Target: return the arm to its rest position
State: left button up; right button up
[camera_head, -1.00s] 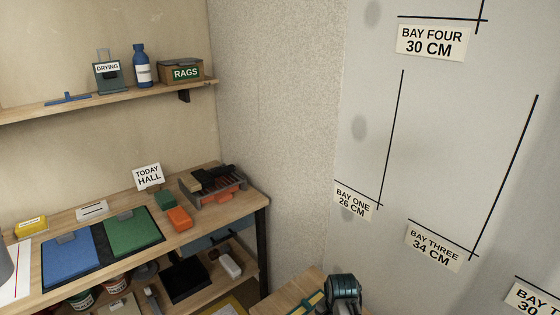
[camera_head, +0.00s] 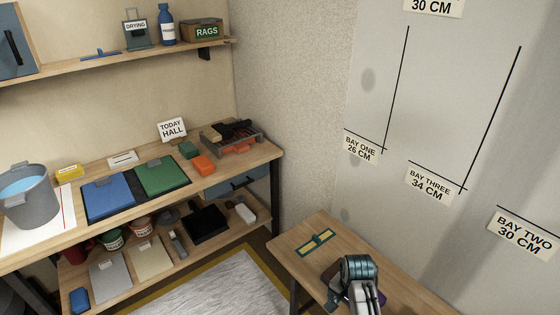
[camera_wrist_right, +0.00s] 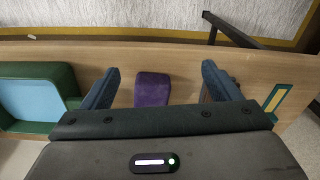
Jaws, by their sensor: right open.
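My right gripper (camera_head: 352,280) shows in the head view over the small wooden table at the lower right. In the right wrist view its two dark fingers (camera_wrist_right: 160,85) are spread wide, with nothing held between them. A purple block (camera_wrist_right: 152,90) lies on the table and shows in the gap between the fingers. In the head view the block is mostly hidden behind my wrist. My left gripper is not in either view.
The small table (camera_head: 295,243) bears a green and yellow strip tool (camera_head: 315,241). A green tray with a pale blue inside (camera_wrist_right: 35,95) lies left in the wrist view. A workbench (camera_head: 215,183) with a grey bucket (camera_head: 28,200) stands left. A grey sheet (camera_head: 225,288) covers the floor between.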

jog(key=s+d+r+n+t, duration=0.15)
jog(key=s+d+n, duration=0.4)
jog(key=s, duration=0.95)
jog(key=s+d+r+n+t, duration=0.1)
jog(key=s+r+n, duration=0.1)
jog(key=s+r, duration=0.3)
jog(key=s+d+r+n+t, duration=0.1)
jog(key=s+d+r+n, duration=0.15)
jog(key=s, duration=0.45)
notch_tip(320, 180, down, 27)
jog(key=w+d+g, duration=0.1)
jog(key=d+g, duration=0.1)
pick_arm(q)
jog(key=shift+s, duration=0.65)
pick_arm(e)
jog(key=s+d+f, duration=0.1)
jog(key=s+f, duration=1.7)
jog(key=f, duration=0.3)
jog(key=shift+d+f+m+g+h, duration=0.2)
jog(key=shift+f+m+g+h, duration=0.1)
jog(key=shift+m+g, duration=0.1)
